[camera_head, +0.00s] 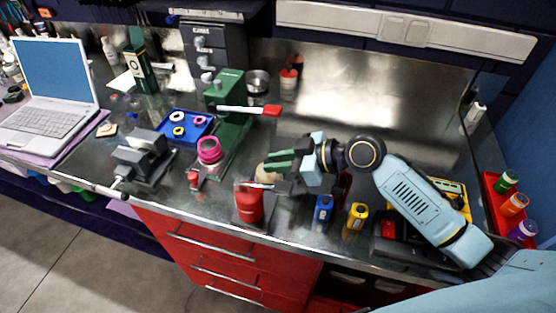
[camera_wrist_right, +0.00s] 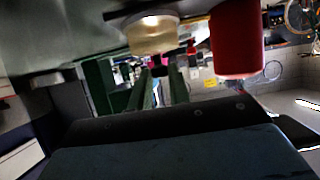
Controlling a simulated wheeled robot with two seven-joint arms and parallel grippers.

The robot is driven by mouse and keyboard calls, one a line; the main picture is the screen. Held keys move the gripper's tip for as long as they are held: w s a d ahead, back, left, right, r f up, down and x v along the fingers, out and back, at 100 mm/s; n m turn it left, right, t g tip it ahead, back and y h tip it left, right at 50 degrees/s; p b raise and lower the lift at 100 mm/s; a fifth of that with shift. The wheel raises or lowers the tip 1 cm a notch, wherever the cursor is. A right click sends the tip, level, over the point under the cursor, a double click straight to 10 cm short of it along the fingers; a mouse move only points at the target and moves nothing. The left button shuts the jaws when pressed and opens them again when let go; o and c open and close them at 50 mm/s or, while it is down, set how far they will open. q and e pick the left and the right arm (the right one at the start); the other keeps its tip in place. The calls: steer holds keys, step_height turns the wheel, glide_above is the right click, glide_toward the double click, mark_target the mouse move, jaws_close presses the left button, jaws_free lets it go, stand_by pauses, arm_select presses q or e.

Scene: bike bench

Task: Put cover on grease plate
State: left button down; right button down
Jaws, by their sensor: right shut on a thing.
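My right gripper (camera_head: 277,163) has green fingers and reaches left over the bench's front part. It also shows in the wrist view (camera_wrist_right: 157,78), where its fingers close on a small dark knob. The knob seems to belong to a pale beige round cover (camera_wrist_right: 152,36), just beyond the fingertips. In the head view the beige cover (camera_head: 266,174) shows only partly, below and left of the fingers. I cannot make out the grease plate; it may be hidden below the cover. I cannot tell whether the cover touches anything underneath. My left gripper is out of view.
A red can (camera_head: 249,204) stands close in front of the gripper; it is also near in the wrist view (camera_wrist_right: 237,42). Blue (camera_head: 323,211) and yellow (camera_head: 356,216) bottles stand to the right. A green stand (camera_head: 234,135), blue tray (camera_head: 186,128) and vise (camera_head: 140,160) lie left.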

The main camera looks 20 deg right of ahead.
steer(key=c, duration=1.6)
jaws_free()
steer(key=shift+d, duration=0.1)
steer(key=shift+p+v, duration=0.55)
steer(key=shift+v, duration=2.1)
steer(key=v, duration=0.5)
steer(key=shift+s+d+r, duration=0.15)
steer(key=shift+s+d, duration=0.05)
